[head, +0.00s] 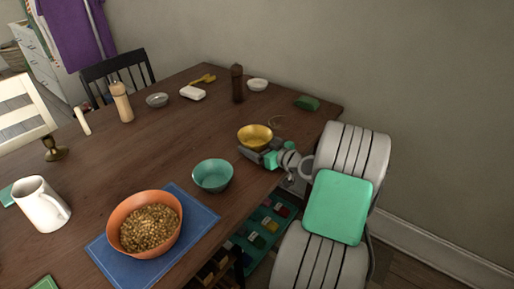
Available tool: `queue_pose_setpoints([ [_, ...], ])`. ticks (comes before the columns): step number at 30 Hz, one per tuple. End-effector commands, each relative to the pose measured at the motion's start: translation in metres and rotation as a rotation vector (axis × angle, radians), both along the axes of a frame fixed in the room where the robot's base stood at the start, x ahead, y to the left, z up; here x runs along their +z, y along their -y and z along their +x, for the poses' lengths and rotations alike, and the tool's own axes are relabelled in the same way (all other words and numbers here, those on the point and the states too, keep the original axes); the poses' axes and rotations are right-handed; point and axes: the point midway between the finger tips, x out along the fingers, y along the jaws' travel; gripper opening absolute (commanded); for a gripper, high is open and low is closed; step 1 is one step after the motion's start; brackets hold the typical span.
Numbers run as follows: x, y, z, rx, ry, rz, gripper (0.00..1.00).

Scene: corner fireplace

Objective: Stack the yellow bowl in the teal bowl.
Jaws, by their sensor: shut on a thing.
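The yellow bowl (255,136) is upright near the table's right edge, behind and to the right of the teal bowl. My gripper (256,153) is at the yellow bowl's near side and shut on it. I cannot tell whether the bowl's base touches the table, as my gripper hides its lower part. The teal bowl (212,176) stands upright and looks empty on the wooden table, close to its near right edge. The two bowls are apart.
An orange bowl (126,230) of grainy food sits on a blue mat (207,211) at front. A white mug (43,206) stands at left. A brown mill (237,84), a small white bowl (258,85) and a green block (307,103) stand behind. The table's middle is clear.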

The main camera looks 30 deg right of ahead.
Motion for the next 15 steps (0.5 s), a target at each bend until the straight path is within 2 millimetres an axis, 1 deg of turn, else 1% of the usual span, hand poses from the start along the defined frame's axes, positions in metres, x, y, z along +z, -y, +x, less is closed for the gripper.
queue_pose_setpoints([
  [1,-0.0083,0.0004,0.0002,-0.001,0.002,0.0,0.33],
  [2,-0.0092,0.0003,0.0002,-0.001,0.003,-0.001,0.33],
  [8,-0.0071,0.0002,0.0001,-0.001,0.003,-0.002,0.33],
  [15,-0.0134,0.0002,-0.0001,0.0,0.003,-0.003,0.33],
])
